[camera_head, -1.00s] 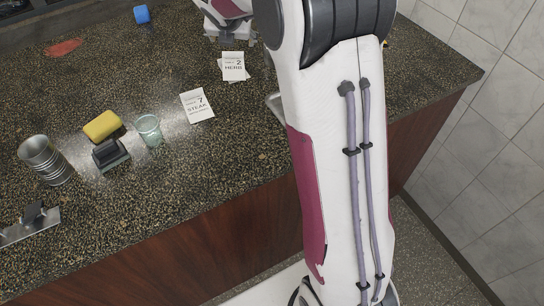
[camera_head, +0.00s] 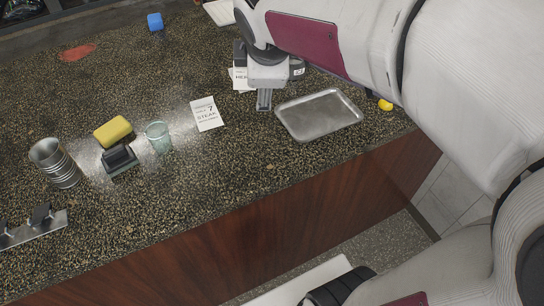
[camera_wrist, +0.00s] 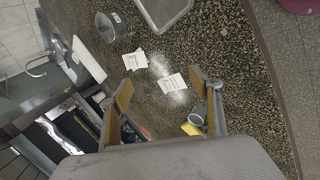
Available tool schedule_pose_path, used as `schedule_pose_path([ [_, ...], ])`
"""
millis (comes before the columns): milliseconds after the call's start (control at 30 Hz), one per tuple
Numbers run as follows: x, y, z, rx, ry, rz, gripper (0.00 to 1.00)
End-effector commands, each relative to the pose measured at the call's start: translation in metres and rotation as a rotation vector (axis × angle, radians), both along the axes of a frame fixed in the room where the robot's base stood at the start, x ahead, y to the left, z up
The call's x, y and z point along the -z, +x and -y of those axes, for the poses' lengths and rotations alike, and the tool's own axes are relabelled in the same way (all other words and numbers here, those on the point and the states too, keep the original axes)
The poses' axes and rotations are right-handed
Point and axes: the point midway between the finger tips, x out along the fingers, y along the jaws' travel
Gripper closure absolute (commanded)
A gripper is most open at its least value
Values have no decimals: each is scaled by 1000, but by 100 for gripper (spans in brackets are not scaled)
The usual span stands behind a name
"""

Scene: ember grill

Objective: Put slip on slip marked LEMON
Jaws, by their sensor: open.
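A white slip reading STEAK with a 7 (camera_head: 207,114) lies flat on the dark speckled counter; the wrist view shows it too (camera_wrist: 173,83). Another slip, its print partly readable as HERB (camera_head: 240,82), lies farther back, partly covered by my gripper (camera_head: 264,100). In the wrist view it looks like two overlapping slips (camera_wrist: 135,60). I cannot read LEMON on any slip. My gripper (camera_wrist: 160,78) is open and empty; its tan-padded fingers are wide apart, with the slips seen between and beyond them.
A metal tray (camera_head: 318,116) and a small yellow object (camera_head: 385,105) are at right. A glass (camera_head: 158,137), yellow sponge (camera_head: 112,131), black-topped block (camera_head: 119,158), metal cup (camera_head: 55,163) and metal rack (camera_head: 32,230) stand left.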

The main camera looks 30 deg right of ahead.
Motion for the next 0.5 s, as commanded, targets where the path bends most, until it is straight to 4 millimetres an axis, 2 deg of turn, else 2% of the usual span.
schedule_pose_path([
  [100,-1,-31,-8,125,108,19,36],
  [500,16,-127,-37,554,470,42,36],
])
